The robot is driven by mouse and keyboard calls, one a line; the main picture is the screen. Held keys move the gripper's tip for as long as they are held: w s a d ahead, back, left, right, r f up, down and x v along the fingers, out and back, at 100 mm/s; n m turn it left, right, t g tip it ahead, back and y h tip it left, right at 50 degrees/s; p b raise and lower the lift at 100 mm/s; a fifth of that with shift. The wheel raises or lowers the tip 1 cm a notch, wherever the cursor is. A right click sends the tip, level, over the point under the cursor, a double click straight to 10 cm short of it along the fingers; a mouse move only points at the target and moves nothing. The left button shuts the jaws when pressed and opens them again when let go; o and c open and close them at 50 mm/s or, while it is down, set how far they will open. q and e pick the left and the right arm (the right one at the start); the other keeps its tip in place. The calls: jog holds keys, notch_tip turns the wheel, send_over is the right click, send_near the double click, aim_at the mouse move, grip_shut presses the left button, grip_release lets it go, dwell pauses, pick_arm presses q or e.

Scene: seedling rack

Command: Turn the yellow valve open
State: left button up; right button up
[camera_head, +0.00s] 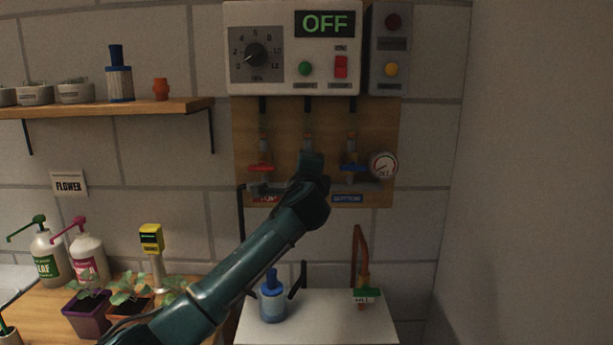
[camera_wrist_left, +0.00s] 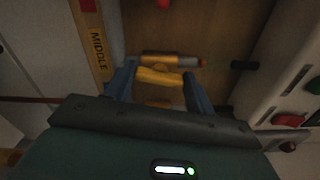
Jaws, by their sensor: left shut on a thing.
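The yellow valve handle (camera_wrist_left: 158,76) shows in the left wrist view between the two fingers of my left gripper (camera_wrist_left: 160,92), which is shut on it. A copper-and-grey pipe piece (camera_wrist_left: 172,60) lies just beyond the handle. A yellow label strip reading MIDDLE (camera_wrist_left: 97,48) is beside it. In the head view my left gripper (camera_head: 311,162) is at the middle pipe (camera_head: 308,140) on the wooden board, and it hides the yellow handle there. I cannot tell how far the handle is turned. My right gripper is not in view.
A red valve handle (camera_head: 260,167) is left of my gripper and a blue one (camera_head: 352,166) right, with a gauge (camera_head: 384,164) beyond. The control box (camera_head: 290,50) above reads OFF. A shelf (camera_head: 110,107) and potted seedlings (camera_head: 88,310) are at left.

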pick_arm(q)
jog(key=shift+f+n+b, duration=0.1)
jog(key=shift+n+b, duration=0.2)
jog(key=shift+n, duration=0.8)
jog(key=o, duration=1)
